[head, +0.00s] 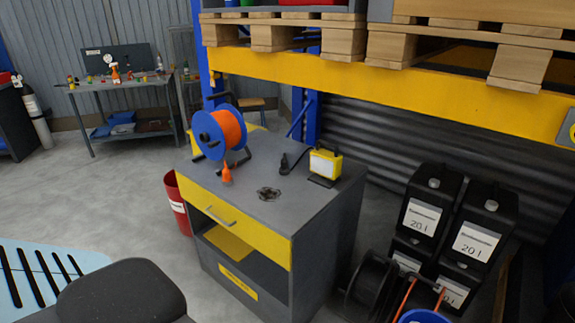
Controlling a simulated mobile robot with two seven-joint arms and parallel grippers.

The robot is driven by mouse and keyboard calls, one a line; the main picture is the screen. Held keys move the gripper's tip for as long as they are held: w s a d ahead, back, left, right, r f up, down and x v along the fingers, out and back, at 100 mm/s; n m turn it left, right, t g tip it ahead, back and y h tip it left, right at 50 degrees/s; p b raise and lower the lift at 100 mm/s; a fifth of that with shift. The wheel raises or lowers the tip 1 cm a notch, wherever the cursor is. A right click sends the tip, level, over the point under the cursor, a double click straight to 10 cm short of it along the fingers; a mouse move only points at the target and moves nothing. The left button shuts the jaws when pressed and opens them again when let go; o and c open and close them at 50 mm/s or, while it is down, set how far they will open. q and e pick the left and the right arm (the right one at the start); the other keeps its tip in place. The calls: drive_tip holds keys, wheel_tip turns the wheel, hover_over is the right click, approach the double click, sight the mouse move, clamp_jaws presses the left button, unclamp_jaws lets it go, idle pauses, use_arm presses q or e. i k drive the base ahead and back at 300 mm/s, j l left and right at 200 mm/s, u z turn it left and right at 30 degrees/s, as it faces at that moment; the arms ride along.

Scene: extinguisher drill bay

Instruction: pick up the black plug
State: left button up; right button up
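A grey cabinet (305,208) with a yellow drawer front stands in the middle of the head view. A small black item (286,163), with what looks like a raised cable end, is on its top, just left of a yellow work lamp (325,163). A second, flat dark item (268,193) lies nearer the front edge. Either may be the black plug; they are too small to tell. A blue reel with orange cable (231,130) stands at the left of the top, with an orange connector (227,174) below it. Neither of my grippers is in view.
Yellow beams (390,88) with wooden pallets (455,45) overhang behind the cabinet. Black canisters (470,240) and a black cable reel (371,285) stand to its right. A red bin (178,205) is at its left. A workbench (120,88) stands far left. Open floor lies left.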

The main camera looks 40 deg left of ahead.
sight(284, 167)
drive_tip(key=j+z, duration=0.1)
drive_tip(key=j, duration=0.35)
drive_tip(key=k+j+z, duration=0.1)
drive_tip(key=j, duration=0.35)
drive_tip(key=k+j, duration=0.1)
drive_tip(key=j, duration=0.35)
drive_tip(key=k+j, duration=0.1)
drive_tip(key=j, duration=0.8)
drive_tip(key=k+j, duration=0.15)
drive_tip(key=j, duration=0.3)
